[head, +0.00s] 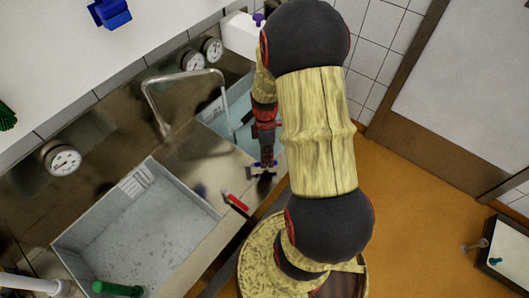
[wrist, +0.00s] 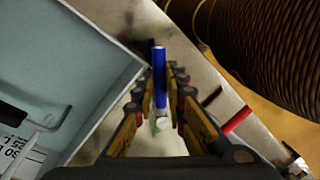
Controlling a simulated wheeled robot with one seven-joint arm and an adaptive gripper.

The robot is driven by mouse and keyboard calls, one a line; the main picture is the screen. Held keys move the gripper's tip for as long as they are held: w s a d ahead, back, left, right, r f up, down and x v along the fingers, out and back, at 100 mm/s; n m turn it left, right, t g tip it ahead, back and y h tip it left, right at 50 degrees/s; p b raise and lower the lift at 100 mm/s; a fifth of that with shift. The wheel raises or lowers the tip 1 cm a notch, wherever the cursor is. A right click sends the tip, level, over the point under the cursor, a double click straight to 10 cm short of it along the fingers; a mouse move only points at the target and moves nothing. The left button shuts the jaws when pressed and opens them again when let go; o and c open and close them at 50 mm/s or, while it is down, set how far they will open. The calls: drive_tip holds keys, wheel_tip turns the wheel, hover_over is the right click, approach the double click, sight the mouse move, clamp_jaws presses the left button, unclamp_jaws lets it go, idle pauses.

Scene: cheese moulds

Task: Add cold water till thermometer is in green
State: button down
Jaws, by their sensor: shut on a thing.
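My gripper (head: 262,168) points down over the steel counter beside the second basin. In the wrist view my gripper (wrist: 160,105) is shut on a blue handle (wrist: 159,70), which stands between the fingers. A red handle (head: 237,204) lies to its left and nearer; it also shows in the wrist view (wrist: 237,120). A bent metal spout (head: 183,77) reaches over the second basin (head: 216,110). Round dials (head: 193,61) (head: 212,48) (head: 62,159) sit on the back wall; I cannot read their needles or see any green.
A large pale-blue basin (head: 80,232) with litre marks fills the left, a green-handled object (head: 117,289) at its near edge. The second basin's wall (wrist: 108,85) is close to my gripper.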

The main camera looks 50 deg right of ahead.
drive_tip(key=s+a+m, duration=0.1)
drive_tip(key=m, duration=0.1)
drive_tip(key=s+a+m+p, duration=0.1)
drive_tip(key=m, duration=0.1)
drive_tip(key=shift+m+t+y, duration=0.3)
drive_tip(key=shift+s+a+m+t, duration=0.2)
drive_tip(key=shift+a+m, duration=0.45)
drive_tip(key=shift+m, duration=0.45)
drive_tip(key=shift+s+a+m+t, duration=0.2)
drive_tip(key=shift+a+m, duration=0.45)
drive_tip(key=shift+m, duration=0.45)
drive_tip(key=c, duration=1.8)
unclamp_jaws()
drive_tip(key=shift+c, duration=0.2)
drive_tip(key=shift+o, duration=0.2)
wheel_tip(320, 180, up, 12)
drive_tip(key=d, duration=0.2)
drive_tip(key=shift+w+d+f, duration=0.1)
drive_tip(key=shift+f, duration=0.05)
